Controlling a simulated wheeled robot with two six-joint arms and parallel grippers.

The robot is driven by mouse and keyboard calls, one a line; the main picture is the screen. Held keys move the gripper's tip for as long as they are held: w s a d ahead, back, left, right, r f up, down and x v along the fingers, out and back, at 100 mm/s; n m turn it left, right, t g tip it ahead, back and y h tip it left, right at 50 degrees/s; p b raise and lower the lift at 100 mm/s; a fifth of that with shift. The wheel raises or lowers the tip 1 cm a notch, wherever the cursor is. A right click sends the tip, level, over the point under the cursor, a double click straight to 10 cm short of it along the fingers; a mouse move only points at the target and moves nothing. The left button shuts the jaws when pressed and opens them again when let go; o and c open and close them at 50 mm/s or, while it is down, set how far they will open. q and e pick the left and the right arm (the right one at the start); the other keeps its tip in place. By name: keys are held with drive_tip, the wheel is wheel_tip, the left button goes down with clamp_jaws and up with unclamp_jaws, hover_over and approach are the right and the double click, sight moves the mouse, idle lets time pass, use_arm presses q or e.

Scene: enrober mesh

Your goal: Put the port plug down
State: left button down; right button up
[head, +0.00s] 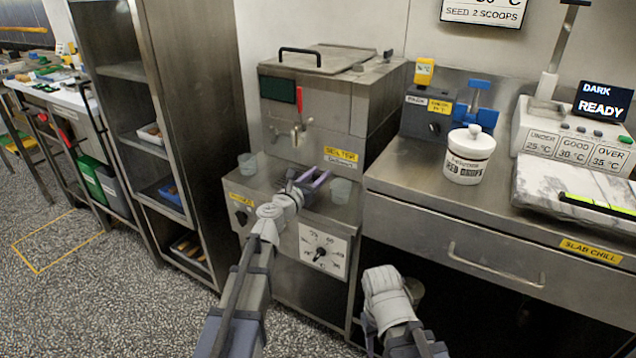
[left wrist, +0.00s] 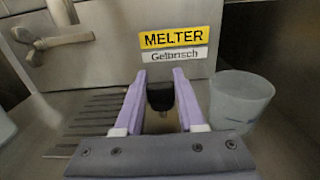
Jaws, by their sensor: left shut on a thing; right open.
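My left gripper (head: 318,180) reaches over the ledge at the front of the melter (head: 325,115). In the left wrist view the purple fingers (left wrist: 160,80) are shut on a small black port plug (left wrist: 160,97). The plug hangs between the fingertips, below the yellow MELTER label (left wrist: 181,37). I cannot tell whether it touches the ledge. In the head view the plug is too small or hidden to make out. My right gripper (head: 388,285) is low in front of the counter, away from the plug; its fingers are mostly hidden.
A translucent cup (left wrist: 240,100) stands right of the fingers, and another cup (head: 248,163) stands at the ledge's left. A slotted grille (left wrist: 95,120) lies left of the fingers, below the tap (head: 298,133). The counter at right carries a white lidded jar (head: 468,155).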

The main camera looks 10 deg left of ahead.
use_arm(q)
drive_tip(key=shift+r, duration=0.1)
drive_tip(key=shift+f, duration=0.25)
drive_tip(key=c, duration=0.5)
unclamp_jaws()
drive_tip(key=shift+r, duration=0.15)
